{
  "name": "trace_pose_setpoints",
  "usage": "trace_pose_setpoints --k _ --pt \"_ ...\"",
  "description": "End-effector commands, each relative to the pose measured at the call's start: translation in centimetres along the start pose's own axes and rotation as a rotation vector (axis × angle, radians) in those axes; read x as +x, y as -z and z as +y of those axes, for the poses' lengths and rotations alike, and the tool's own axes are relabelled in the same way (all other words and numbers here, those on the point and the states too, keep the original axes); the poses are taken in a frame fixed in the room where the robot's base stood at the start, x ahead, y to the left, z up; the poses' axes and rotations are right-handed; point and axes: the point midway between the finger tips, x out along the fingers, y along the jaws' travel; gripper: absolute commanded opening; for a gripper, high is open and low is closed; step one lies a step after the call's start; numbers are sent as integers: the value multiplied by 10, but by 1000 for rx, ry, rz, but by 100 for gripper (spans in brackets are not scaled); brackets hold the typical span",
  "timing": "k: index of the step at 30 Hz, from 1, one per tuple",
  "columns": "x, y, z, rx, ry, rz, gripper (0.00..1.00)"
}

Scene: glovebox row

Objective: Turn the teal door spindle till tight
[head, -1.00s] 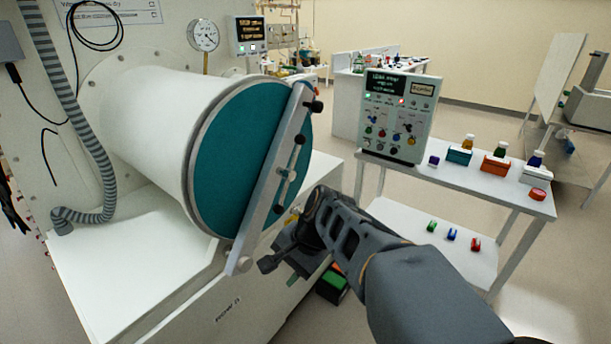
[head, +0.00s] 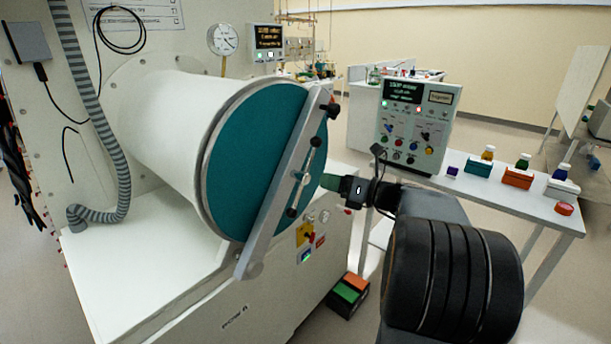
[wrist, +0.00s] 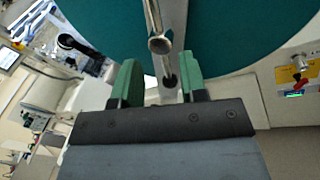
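The teal door (head: 240,165) closes the end of a white cylinder, with a slanted metal bar (head: 275,190) across its face. The spindle (head: 305,178) stands on this bar, with a cross-handle that has black ends, one upper right and one lower left. My gripper (head: 331,182) is just right of the spindle, pointing at it, with a gap in the head view. In the wrist view my gripper (wrist: 160,82) has its two green fingers apart and nothing held. A metal rod end (wrist: 159,44) and a black knob lie ahead between the fingers, over the teal door (wrist: 235,35).
A control panel box (head: 415,125) stands on a white table (head: 500,205) at right, with several small coloured items. A yellow panel with a red knob (head: 308,236) is below the door. A green and orange box (head: 348,295) sits on the floor.

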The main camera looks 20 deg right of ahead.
Motion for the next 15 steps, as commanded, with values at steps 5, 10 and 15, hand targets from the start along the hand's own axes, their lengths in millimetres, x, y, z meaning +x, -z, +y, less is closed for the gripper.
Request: trace_pose_setpoints --k 5,10,15 --pt "34 0 1 -1 -3 2 39" --pt "56 0 1 -1 -2 2 39" --pt "69 0 0 -3 -1 2 39"
